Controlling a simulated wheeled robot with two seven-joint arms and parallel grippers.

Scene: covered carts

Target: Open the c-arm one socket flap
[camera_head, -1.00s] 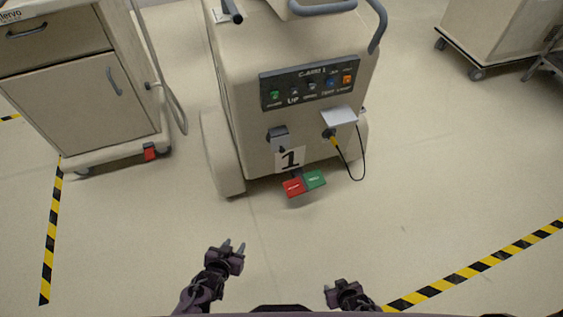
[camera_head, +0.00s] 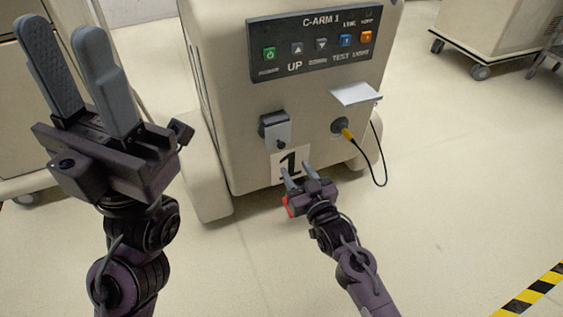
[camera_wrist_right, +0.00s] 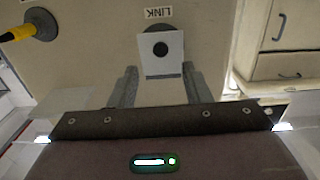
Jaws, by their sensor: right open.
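The C-arm 1 cart (camera_head: 225,100) stands ahead with its labelled button panel (camera_head: 310,45). A small pale socket flap (camera_head: 279,132) with a dark knob hangs on its front, left of a yellow plug (camera_head: 347,134). In the right wrist view the flap (camera_wrist_right: 161,66) covers most of a dark round socket under an upside-down LINK label (camera_wrist_right: 158,13). My right gripper (camera_head: 298,172) is open and empty, just below the flap; its fingers (camera_wrist_right: 158,88) appear either side of the flap's lower part. Contact cannot be told. My left gripper (camera_head: 75,60) is open and empty, raised at the left.
A pale plate (camera_head: 356,94) sticks out above the yellow plug, whose black cable (camera_head: 381,160) hangs down. A red pedal (camera_head: 290,207) shows partly behind my right gripper. Other carts stand at the left and back right. Striped tape (camera_head: 535,288) crosses the open floor.

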